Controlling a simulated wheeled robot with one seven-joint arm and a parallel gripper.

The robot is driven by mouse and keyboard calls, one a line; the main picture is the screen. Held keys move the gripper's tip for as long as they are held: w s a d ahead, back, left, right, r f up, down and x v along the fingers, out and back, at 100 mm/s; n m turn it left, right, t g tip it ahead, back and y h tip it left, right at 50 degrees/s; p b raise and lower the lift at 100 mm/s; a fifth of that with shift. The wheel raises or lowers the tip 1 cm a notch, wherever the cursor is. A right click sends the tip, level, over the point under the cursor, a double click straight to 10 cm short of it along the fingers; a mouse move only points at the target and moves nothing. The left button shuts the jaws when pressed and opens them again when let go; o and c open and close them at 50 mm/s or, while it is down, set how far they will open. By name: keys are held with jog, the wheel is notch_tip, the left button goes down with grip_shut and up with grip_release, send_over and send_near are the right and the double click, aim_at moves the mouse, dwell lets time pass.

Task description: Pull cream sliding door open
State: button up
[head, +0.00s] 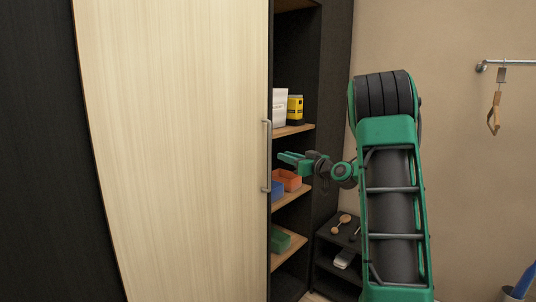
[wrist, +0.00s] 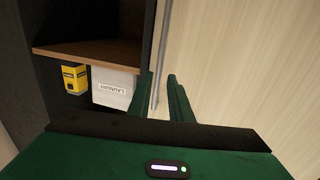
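The cream sliding door (head: 180,150) fills the left-middle of the head view, with open shelves showing beyond its right edge. Its vertical grey bar handle (head: 268,157) runs along that edge. The door also shows in the wrist view (wrist: 240,70), which looks upside down, with the handle (wrist: 163,50) near the middle. My gripper (head: 285,160) is just right of the handle in the head view. In the wrist view my gripper (wrist: 160,85) has its fingers apart, and the handle runs between them in the picture. I cannot tell whether either finger touches it.
The shelves hold a white laundry box (wrist: 115,87), a yellow-black box (head: 295,108), an orange bin (head: 287,179), a blue bin (head: 277,191) and a green bin (head: 281,240). A low dark rack (head: 335,275) stands right of the cabinet. A hanger (head: 495,110) hangs from a wall rail.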

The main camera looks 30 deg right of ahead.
jog(key=w+a, duration=0.1)
jog(key=w, duration=0.9)
jog(key=shift+w+a, duration=0.35)
jog(key=shift+c, duration=0.6)
grip_shut()
